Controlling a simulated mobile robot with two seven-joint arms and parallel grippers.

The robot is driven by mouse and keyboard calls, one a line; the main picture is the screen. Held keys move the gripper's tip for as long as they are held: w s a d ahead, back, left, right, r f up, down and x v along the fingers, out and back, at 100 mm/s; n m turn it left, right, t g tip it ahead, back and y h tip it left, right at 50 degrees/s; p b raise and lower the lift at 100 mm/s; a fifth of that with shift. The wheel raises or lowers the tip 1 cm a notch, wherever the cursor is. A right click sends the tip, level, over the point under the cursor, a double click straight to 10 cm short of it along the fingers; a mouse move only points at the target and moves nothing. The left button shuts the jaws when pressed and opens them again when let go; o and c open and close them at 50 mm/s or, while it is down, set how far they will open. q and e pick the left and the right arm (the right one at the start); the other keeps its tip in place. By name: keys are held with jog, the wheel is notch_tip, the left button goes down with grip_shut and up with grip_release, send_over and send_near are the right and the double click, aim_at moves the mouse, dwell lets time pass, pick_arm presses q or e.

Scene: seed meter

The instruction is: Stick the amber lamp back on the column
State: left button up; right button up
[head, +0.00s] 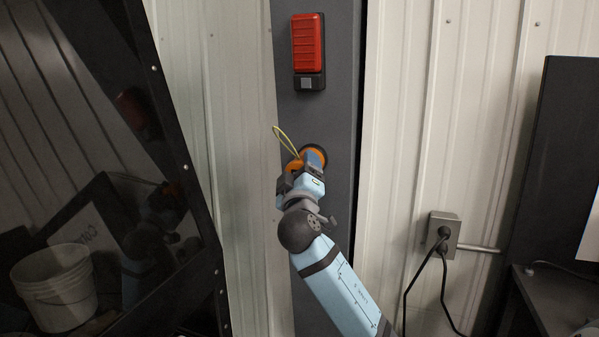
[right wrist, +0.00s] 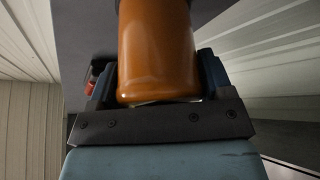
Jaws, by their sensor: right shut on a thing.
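The amber lamp (head: 293,168) is at the grey column (head: 341,120), below the red lamp; my right gripper (head: 308,160) partly hides it. In the right wrist view the amber lamp (right wrist: 157,50) fills the space between the two fingers of my right gripper (right wrist: 157,85), which is shut on it. A dark round base shows around the lamp's far end against the column face. I cannot tell whether it touches the column. A thin yellow-green loop (head: 285,142) sticks out up and left from the lamp. My left gripper is not in view.
A red lamp (head: 308,42) on a black base is fixed higher on the column. A dark glossy panel (head: 110,130) stands at the left. An outlet box (head: 444,232) with black cables is on the ribbed wall at the right, beside a dark cabinet (head: 560,150).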

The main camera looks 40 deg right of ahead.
jog(key=o, duration=0.9)
jog(key=shift+s, duration=0.1)
jog(key=shift+s+a+f, duration=0.2)
jog(key=shift+a+f, duration=0.05)
jog(key=shift+a, duration=0.05)
jog(key=shift+w+a+r+b+v, duration=0.25)
jog(key=shift+b+v, duration=0.75)
jog(key=shift+v, duration=2.2)
jog(key=shift+w+a+r+b+v, duration=0.1)
jog(key=shift+a+r+b+v, duration=0.6)
jog(key=shift+v, duration=2.55)
jog(key=shift+w+a+f+b+v, duration=0.1)
jog(key=shift+b+v, duration=1.15)
jog(key=shift+v, duration=1.95)
